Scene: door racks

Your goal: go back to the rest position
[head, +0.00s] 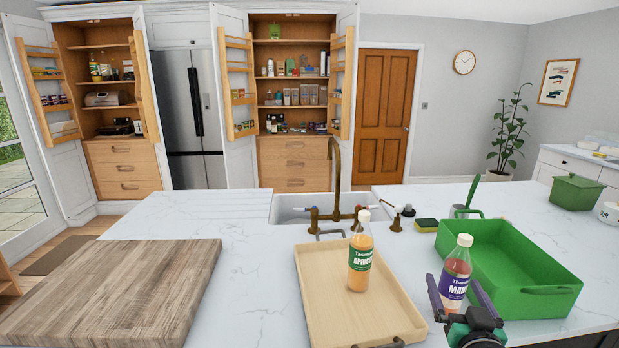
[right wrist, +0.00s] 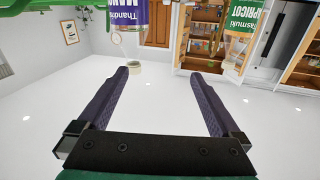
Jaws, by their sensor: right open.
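My right gripper (head: 453,283) is at the lower right of the head view, open. In the right wrist view its two dark fingers (right wrist: 165,88) stand wide apart with nothing between them. A purple-labelled bottle (head: 455,273) with a white cap shows just beyond the fingers; its base is hidden. It also shows in the right wrist view (right wrist: 128,14), past the fingertips. An orange bottle with a green apricot label (head: 360,255) stands upright on the light wooden tray (head: 318,290). My left gripper is in neither view.
A green tray (head: 535,290) lies beside the right gripper. A large wooden board (head: 110,290) covers the left of the white counter. A brass tap (head: 335,175) and sink stand behind the wooden tray. Open cupboards with door racks (head: 238,85) line the back wall.

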